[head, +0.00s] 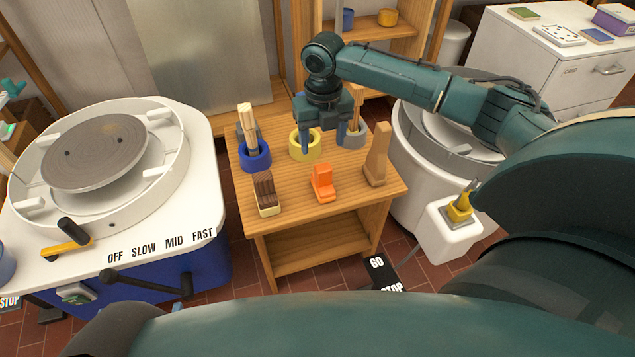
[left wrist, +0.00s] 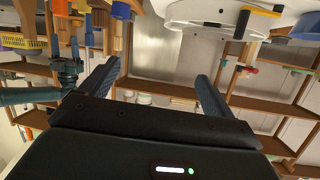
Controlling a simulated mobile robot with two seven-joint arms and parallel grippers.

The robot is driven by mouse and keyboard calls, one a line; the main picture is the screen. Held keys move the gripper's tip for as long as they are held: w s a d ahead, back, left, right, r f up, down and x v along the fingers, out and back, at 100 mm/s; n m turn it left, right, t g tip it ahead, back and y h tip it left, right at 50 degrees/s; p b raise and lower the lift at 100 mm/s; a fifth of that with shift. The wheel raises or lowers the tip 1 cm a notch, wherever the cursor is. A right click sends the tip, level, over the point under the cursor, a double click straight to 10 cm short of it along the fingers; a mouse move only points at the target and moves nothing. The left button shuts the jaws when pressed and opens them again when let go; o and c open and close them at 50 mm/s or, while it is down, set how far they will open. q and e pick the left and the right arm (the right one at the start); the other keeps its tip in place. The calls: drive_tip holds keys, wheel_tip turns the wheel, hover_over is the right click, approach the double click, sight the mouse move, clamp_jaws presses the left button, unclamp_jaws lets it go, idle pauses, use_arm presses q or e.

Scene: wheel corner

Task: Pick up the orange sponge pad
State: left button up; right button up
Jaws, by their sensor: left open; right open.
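The orange sponge pad (head: 323,184) stands near the front middle of a small wooden table (head: 290,205) in the head view. It looks like an upright block on a wider foot. My right gripper (head: 323,146) points down over the back of the table, open and empty, with its fingers near the yellow ring holder (head: 302,152). The pad is in front of it and apart from it. My left gripper (left wrist: 158,70) shows only in the left wrist view, open with nothing between its fingers.
A brown-topped brush (head: 265,193) stands left of the pad, a wooden tool (head: 377,155) right. A blue holder with sticks (head: 254,157) and a grey holder (head: 353,135) stand behind. Pottery wheels flank the table: one left (head: 100,155), one right (head: 420,180).

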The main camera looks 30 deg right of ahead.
sight(323, 167)
wheel_tip(323, 167, down, 6)
drive_tip(key=shift+s+f+b, duration=0.15)
drive_tip(key=shift+b, duration=0.6)
wheel_tip(323, 167, down, 4)
drive_tip(key=shift+s+f+b, duration=0.1)
drive_tip(key=shift+f+b, duration=0.15)
drive_tip(key=shift+b, duration=0.8)
drive_tip(key=shift+f, duration=0.35)
use_arm(q)
drive_tip(key=t+h, duration=0.1)
drive_tip(key=d+m+t, duration=0.1)
drive_tip(key=t, duration=0.1)
drive_tip(key=shift+w+r+h, duration=0.1)
drive_tip(key=shift+w+h, duration=0.3)
use_arm(e)
drive_tip(key=shift+c, duration=0.5)
drive_tip(key=c, duration=1)
drive_tip(key=shift+r, duration=0.1)
